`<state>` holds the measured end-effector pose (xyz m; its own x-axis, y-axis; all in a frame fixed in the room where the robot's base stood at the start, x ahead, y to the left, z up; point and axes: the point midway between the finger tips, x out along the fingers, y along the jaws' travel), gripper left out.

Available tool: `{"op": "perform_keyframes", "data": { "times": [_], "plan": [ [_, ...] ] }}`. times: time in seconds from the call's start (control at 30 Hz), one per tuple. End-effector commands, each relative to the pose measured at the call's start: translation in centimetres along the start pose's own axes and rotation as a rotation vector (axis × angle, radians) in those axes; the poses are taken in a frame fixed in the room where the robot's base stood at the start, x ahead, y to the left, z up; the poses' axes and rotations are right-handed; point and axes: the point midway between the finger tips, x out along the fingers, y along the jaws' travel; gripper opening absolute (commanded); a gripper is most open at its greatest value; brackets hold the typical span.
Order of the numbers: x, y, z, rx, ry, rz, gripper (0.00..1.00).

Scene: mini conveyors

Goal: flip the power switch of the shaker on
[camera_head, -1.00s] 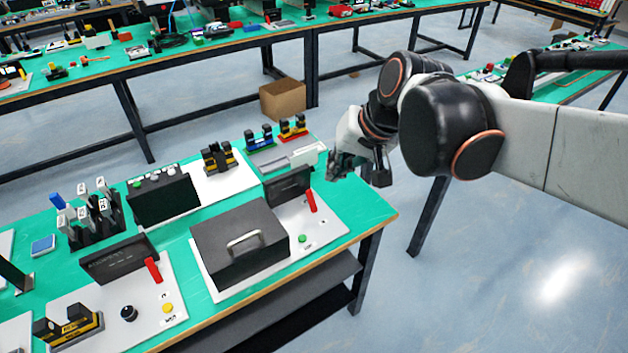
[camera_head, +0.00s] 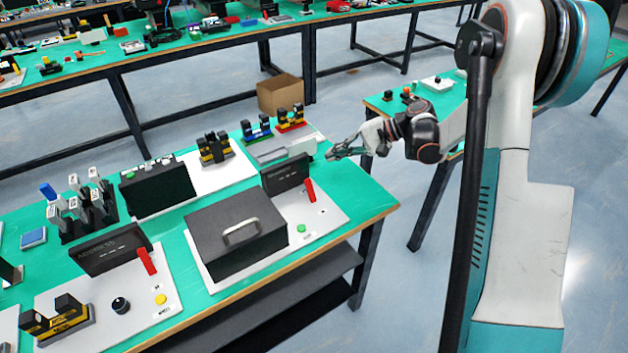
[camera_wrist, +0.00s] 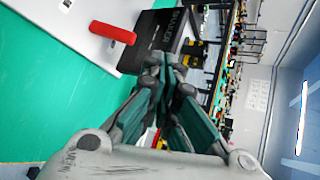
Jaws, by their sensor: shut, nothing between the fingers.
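A red switch lever (camera_head: 310,190) stands tilted on a white base plate (camera_head: 331,212), beside a small black display box (camera_head: 285,175) and a black box with a handle (camera_head: 206,220). The lever also shows in the wrist view (camera_wrist: 113,33), with the display box (camera_wrist: 165,33) beside it. A second red lever (camera_head: 147,261) stands on the left plate by another display box (camera_head: 110,250). I cannot read which unit is the shaker. My gripper (camera_head: 331,154) is shut and empty beyond the right lever, above the table's far right part, apart from it. In the wrist view its fingers (camera_wrist: 166,62) are together.
A green button (camera_head: 301,228) sits in front of the right lever. A yellow button (camera_head: 160,299) and black knob (camera_head: 121,306) are on the left plate. Blue and red-based blocks (camera_head: 290,118) stand at the back. Bare green tabletop (camera_head: 362,200) lies at the right.

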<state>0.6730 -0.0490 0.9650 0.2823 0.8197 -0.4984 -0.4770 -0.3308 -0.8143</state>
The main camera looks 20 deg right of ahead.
Motion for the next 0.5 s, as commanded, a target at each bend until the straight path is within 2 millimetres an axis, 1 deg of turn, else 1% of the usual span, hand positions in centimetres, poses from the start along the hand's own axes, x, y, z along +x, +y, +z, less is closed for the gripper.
{"op": "perform_keyframes", "data": {
  "times": [0.03, 0.1, 0.2, 0.33, 0.5],
  "plan": [
    [0.2, 1.8, -1.4, 0.015, -0.016, -0.031, 0.00],
    [0.3, 3.4, -2.6, 0.029, -0.042, -0.071, 0.00],
    [0.4, 5.6, -3.7, 0.043, -0.072, -0.117, 0.00],
    [0.4, 7.4, -4.5, 0.054, -0.098, -0.157, 0.00],
    [0.4, 8.3, -4.8, 0.057, -0.112, -0.176, 0.00]
  ]
}}
